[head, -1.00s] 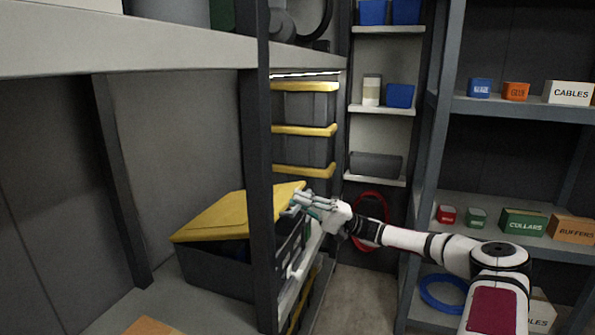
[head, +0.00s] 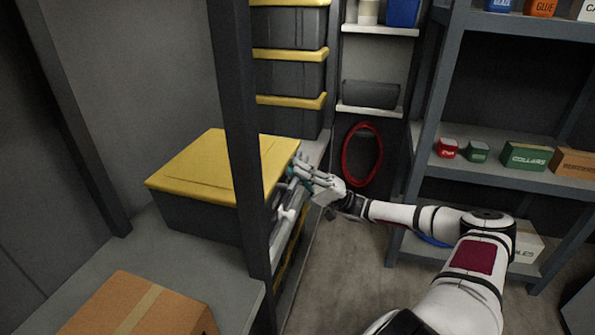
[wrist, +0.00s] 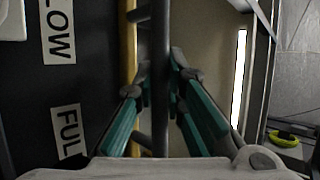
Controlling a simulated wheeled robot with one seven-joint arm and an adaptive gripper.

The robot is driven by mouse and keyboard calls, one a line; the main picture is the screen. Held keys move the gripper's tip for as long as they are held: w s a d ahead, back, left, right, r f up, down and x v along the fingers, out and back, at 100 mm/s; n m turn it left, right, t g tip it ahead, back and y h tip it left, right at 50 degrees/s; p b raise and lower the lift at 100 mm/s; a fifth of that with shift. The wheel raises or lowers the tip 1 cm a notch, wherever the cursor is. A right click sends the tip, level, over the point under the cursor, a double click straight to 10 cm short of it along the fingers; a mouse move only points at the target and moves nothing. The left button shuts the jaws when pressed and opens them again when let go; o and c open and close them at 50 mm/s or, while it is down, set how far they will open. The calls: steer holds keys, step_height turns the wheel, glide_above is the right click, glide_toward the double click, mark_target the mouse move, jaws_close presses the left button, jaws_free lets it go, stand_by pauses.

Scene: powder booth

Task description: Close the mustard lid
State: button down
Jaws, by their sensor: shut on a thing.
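The mustard lid (head: 192,160) lies flat on top of a dark grey bin (head: 190,216) on the left shelf. A shelf post hides part of both. My gripper (head: 299,171) is at the right edge of the lid. In the wrist view my gripper (wrist: 158,85) has its green-padded fingers shut on a dark bar (wrist: 160,45). The bar runs along the mustard edge of the lid (wrist: 130,55), and a short bracket joins it near the top. The bin's dark face (wrist: 95,110) shows white labels on the left.
A cardboard box (head: 135,305) sits on the shelf in front of the bin. Stacked bins with yellow rims (head: 290,80) stand behind. The dark post (head: 238,130) rises in front of the bin. A shelf with small boxes (head: 525,157) is at right; the floor (head: 340,275) between is clear.

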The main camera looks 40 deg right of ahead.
steer(key=shift+f, duration=0.4)
steer(key=c, duration=1.9)
jaws_free()
steer(key=shift+r, duration=0.1)
steer(key=v, duration=1.2)
steer(key=shift+d, duration=0.15)
